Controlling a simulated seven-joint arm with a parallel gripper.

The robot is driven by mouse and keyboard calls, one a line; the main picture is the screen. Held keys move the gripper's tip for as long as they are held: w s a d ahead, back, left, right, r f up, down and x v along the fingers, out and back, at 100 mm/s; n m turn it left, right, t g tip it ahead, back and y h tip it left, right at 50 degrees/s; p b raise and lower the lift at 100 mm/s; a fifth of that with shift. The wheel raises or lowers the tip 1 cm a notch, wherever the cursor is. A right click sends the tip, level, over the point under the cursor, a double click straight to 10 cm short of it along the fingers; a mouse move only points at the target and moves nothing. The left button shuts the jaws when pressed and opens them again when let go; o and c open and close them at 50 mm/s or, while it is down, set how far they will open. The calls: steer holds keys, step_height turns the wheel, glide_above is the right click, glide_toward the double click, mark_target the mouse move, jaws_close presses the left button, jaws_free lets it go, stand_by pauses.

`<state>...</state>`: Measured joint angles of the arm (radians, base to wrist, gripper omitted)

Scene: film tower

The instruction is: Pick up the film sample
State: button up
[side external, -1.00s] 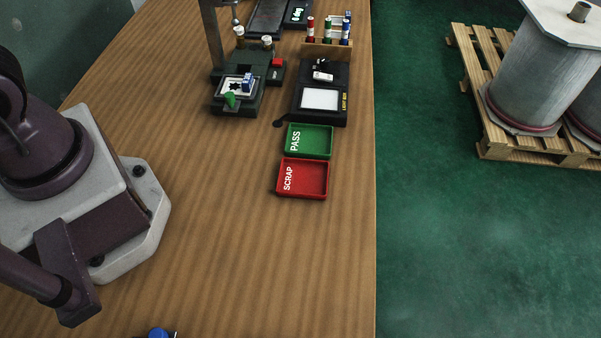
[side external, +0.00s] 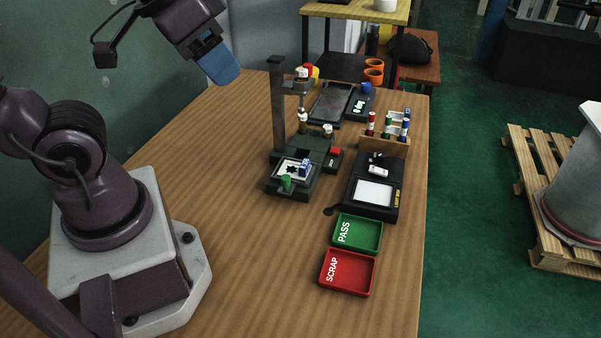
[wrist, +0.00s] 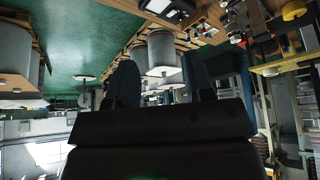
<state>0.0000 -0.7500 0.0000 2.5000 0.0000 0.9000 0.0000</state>
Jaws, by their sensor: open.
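I cannot tell for sure which piece is the film sample. A white sheet with a dark star-like pattern (side external: 293,169) lies on the dark test stand (side external: 281,193), beside a small blue part and a green knob. My gripper (side external: 220,66) is high above the table at the upper left in the side view, well apart from the stand. Its blue fingertips point down and to the right. In the wrist view its two dark fingers (wrist: 161,82) stand apart with nothing between them.
A light box (side external: 374,193) stands right of the test stand. A green PASS tray (side external: 373,249) and a red SCRAP tray (side external: 363,290) sit in front of it. A rack of coloured vials (side external: 398,140) and a scale (side external: 358,107) are behind. The table's left part is clear.

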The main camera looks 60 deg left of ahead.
stand_by(0.7)
steer(key=w+d+f+n+g+h, duration=0.1)
steer(key=w+d+f+n+h, duration=0.2)
steer(key=w+f, duration=0.45)
steer(key=n+g+y, duration=0.1)
steer(key=n+y, duration=0.5)
glide_above(305, 162)
steer(key=s, duration=0.2)
steer(key=f, duration=1.2)
steer(key=d+f, duration=0.1)
steer(key=f, duration=0.5)
steer(key=shift+w, duration=0.25)
steer(key=shift+d+x, duration=0.2)
steer(key=shift+x, duration=2.45)
